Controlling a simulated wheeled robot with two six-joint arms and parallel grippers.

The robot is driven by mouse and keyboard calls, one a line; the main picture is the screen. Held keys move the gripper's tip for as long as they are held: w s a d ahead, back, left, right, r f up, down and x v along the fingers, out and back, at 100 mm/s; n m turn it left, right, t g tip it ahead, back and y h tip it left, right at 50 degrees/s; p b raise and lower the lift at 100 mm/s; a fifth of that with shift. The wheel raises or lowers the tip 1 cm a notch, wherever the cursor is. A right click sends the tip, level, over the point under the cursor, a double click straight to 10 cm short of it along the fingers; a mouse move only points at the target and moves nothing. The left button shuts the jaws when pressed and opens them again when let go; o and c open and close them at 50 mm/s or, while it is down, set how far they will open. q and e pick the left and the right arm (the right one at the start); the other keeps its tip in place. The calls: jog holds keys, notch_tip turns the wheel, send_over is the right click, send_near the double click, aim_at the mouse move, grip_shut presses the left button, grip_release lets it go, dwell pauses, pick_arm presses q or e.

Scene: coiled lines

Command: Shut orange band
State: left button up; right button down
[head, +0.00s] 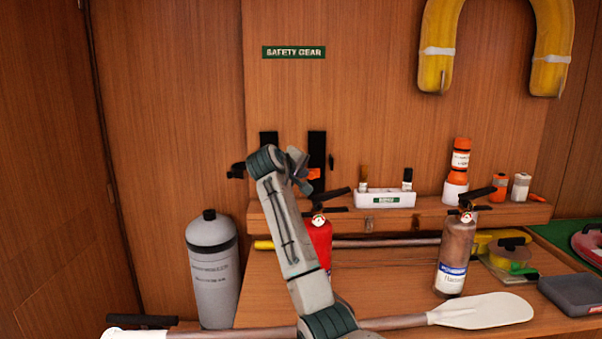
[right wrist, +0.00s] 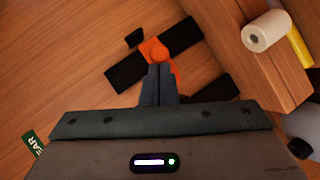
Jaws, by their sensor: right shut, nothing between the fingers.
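The orange band (head: 314,174) shows as a small orange patch on a black upright strip (head: 317,148) on the wooden wall, partly hidden by my right gripper. In the right wrist view the orange band (right wrist: 154,48) has a rounded end over one black strip (right wrist: 125,72), and a narrow part runs down beside my fingers. My right gripper (head: 304,172) is shut and empty, with its fingertips (right wrist: 160,67) right at the band. I cannot tell if they touch it or whether the band is fastened. My left gripper is not in view.
Below are a wooden ledge (head: 430,214), a white holder (head: 385,199), a red extinguisher (head: 321,240), a brown extinguisher (head: 456,255), a grey cylinder (head: 212,270) and a paddle (head: 485,310).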

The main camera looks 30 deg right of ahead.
pick_arm(q)
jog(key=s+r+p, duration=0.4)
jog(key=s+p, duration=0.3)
jog(key=p, duration=0.2)
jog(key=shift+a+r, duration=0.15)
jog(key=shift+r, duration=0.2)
pick_arm(e)
jog(key=s+d+n+t+y, duration=0.1)
jog(key=d+n+t+y, duration=0.4)
jog(key=d, duration=0.9)
jog(key=shift+n, duration=0.5)
jog(key=shift+d, duration=0.1)
